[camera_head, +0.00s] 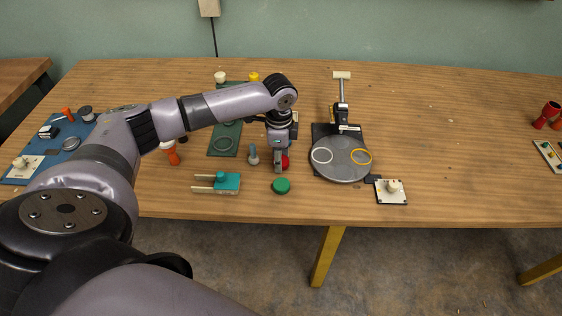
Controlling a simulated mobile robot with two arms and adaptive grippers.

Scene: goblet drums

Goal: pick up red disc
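A red round thing (286,161), which looks like the red disc, is on the table left of the round grey plate. It is partly hidden behind my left gripper (279,167). My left arm comes in from the left and bends down, so the gripper points at the table with its fingers at the red thing. The fingers are small and seen from behind, so I cannot tell whether they are open or closed on it. My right gripper is out of view.
A green disc (282,186) lies just in front. A grey-blue peg (253,155) and a teal block (228,182) stand to the left. The round grey plate (340,172) carries a white and a yellow ring. The table's right part is mostly clear.

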